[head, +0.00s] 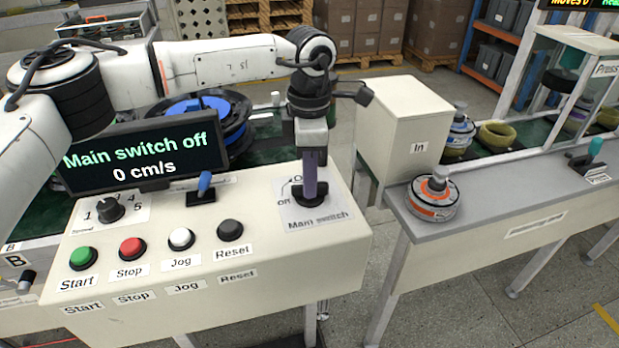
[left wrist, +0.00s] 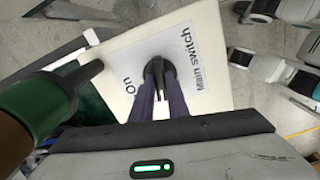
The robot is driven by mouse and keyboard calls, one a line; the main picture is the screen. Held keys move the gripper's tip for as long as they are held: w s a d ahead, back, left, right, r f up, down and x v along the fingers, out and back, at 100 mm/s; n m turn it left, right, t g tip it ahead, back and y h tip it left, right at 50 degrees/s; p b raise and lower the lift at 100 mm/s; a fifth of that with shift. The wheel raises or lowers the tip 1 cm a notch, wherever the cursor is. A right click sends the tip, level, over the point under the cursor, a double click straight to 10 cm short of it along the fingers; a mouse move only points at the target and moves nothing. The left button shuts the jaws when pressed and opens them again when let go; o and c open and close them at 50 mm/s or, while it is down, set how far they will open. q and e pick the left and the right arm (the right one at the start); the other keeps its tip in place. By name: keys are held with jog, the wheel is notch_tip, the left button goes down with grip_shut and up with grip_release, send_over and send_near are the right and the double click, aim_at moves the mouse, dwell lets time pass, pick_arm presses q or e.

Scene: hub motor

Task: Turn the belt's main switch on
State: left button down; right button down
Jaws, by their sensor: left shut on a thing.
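The main switch is a black rotary knob (head: 309,199) on a white label plate (head: 333,213) at the right end of the cream control panel. The label reads "Off" on the left and "On" toward the top, partly hidden by my gripper. My left gripper (head: 311,186) points straight down from above and is shut on the knob. In the left wrist view its two fingers (left wrist: 158,92) hold the knob (left wrist: 159,68), whose angle is hard to read. The display (head: 142,151) reads "Main switch off" and "0 cm/s". My right gripper is not in view.
Green, red, white and black buttons (head: 181,239) line the panel front. A speed dial (head: 110,208) and a blue-tipped lever (head: 204,184) stand behind them. A cream box marked "In" (head: 405,128) and a grey bench (head: 510,187) with an orange-banded hub motor (head: 434,200) are at right.

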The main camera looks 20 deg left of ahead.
pick_arm(q)
jog(key=m, duration=0.3)
jog(key=shift+m, duration=0.3)
jog(key=m, duration=0.4)
jog(key=shift+m+b, duration=0.3)
jog(key=shift+b, duration=0.05)
jog(key=m, duration=0.3)
jog(key=shift+m, duration=2.1)
jog(key=c, duration=1.7)
grip_release()
jog(key=shift+r, duration=0.1)
